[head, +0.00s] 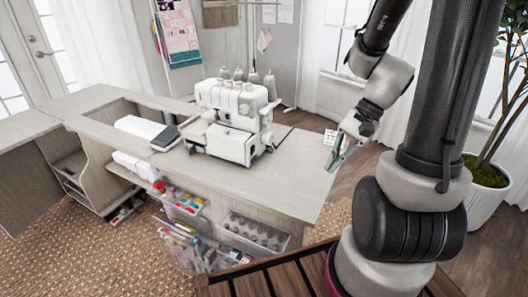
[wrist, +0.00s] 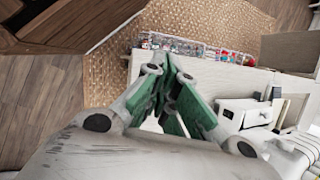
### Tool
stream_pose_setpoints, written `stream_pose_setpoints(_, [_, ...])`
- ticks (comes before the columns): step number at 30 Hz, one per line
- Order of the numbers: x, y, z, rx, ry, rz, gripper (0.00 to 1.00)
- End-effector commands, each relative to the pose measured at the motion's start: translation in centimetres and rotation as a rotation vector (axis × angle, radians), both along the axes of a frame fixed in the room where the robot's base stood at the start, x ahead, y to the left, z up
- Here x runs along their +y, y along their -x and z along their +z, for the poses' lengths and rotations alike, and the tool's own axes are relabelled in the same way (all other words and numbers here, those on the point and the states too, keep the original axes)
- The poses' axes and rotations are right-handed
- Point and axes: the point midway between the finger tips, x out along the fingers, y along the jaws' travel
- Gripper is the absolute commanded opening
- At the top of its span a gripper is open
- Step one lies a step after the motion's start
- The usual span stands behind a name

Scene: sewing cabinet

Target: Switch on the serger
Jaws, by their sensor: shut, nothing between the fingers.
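The white serger (head: 237,107) stands on the cabinet's wooden top in the head view, with several thread spools above it. My gripper (head: 336,158) is to the right of the serger, clear of it, near the right end of the cabinet top. In the wrist view my gripper (wrist: 168,75) has its green-sided fingers together and empty. Part of the serger (wrist: 243,113) shows at the right of the wrist view, apart from the fingers. Its power switch cannot be made out.
The sewing cabinet (head: 275,178) has clear drawers of colourful supplies (head: 187,202) at its front. A white flat machine (head: 147,128) lies left of the serger. A small white box (head: 330,137) is behind my gripper. A potted plant (head: 487,180) stands at the right.

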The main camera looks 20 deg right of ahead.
Motion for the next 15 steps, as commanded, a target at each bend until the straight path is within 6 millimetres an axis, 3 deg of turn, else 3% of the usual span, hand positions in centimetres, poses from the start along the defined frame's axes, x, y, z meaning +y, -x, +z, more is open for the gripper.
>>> stream_pose_setpoints(5, [1.8,-4.3,-4.2,0.129,-0.202,-0.414,0.0])
stream_pose_setpoints(9, [2.5,-9.5,-6.9,0.216,-0.355,-0.793,0.0])
stream_pose_setpoints(12, [2.6,-13.2,-7.4,0.24,-0.439,-1.002,0.0])
stream_pose_setpoints(15, [2.2,-16.1,-6.6,0.234,-0.503,-1.151,0.0])
